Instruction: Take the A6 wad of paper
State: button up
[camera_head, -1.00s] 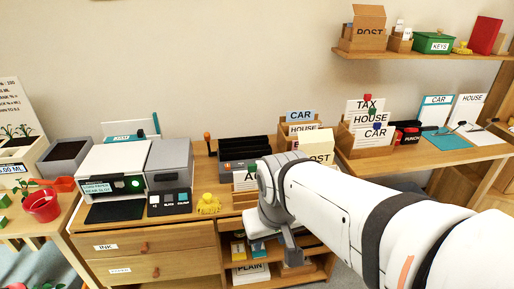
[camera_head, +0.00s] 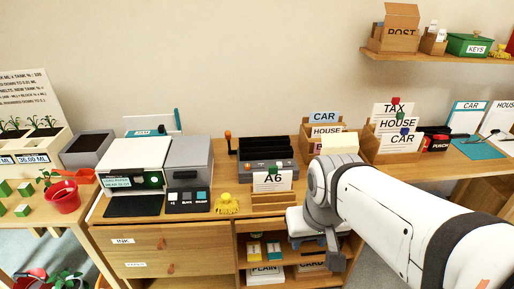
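A white card or sheet marked A6 (camera_head: 273,181) stands upright at a wooden holder (camera_head: 274,203) on the cabinet top, in front of the black-slotted machine. I cannot tell whether it is the wad itself or only a label. My gripper (camera_head: 333,258) points down in front of the cabinet's right side, to the right of the A6 sheet and lower, apart from it. A white, flat-looking shape (camera_head: 304,222) shows at the gripper's left side; I cannot tell whether it is part of the gripper or paper. The finger gap is not visible.
The open shelves below hold a yellow box (camera_head: 254,251), a PLAIN box (camera_head: 265,276) and a CARD box (camera_head: 312,270). A yellow duck-like object (camera_head: 227,204) sits left of the holder. A printer (camera_head: 138,165) stands further left. Letter racks (camera_head: 398,140) stand on the right table.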

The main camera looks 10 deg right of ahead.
aim_at(273, 180)
jog(key=i, duration=0.95)
jog(key=z, duration=0.05)
